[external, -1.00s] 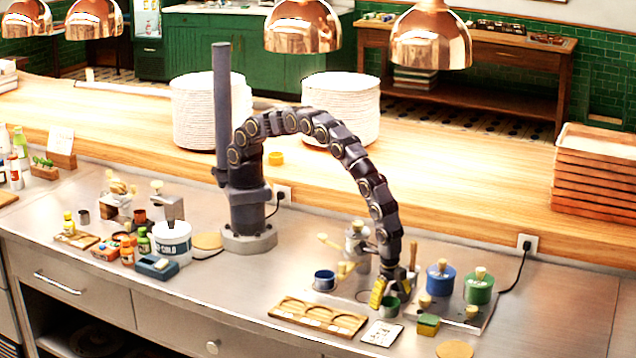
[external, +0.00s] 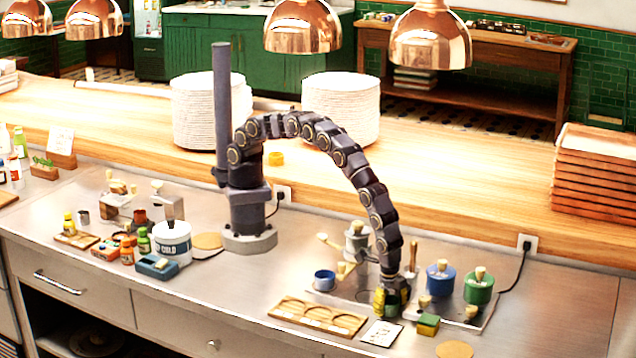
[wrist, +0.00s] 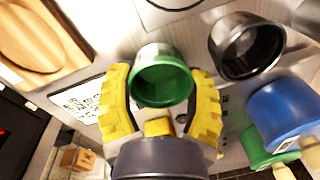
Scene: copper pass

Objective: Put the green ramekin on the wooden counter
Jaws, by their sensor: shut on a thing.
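The green ramekin (wrist: 162,76) sits between the two yellow fingers of my gripper (wrist: 165,98) in the wrist view. The fingers are shut on its sides. In the external view my gripper (external: 392,301) is low over the steel worktop, and the ramekin is mostly hidden by the fingers. I cannot tell whether its base is touching the steel. The wooden counter (external: 455,190) is the long pale raised surface behind the worktop.
A blue pot (external: 440,281) and a green pot (external: 478,290) stand right of my gripper. A blue cup (external: 324,281) and a wooden tray (external: 318,316) lie left. Plate stacks (external: 340,108) and stacked wooden trays (external: 590,175) stand on the counter; its middle is clear.

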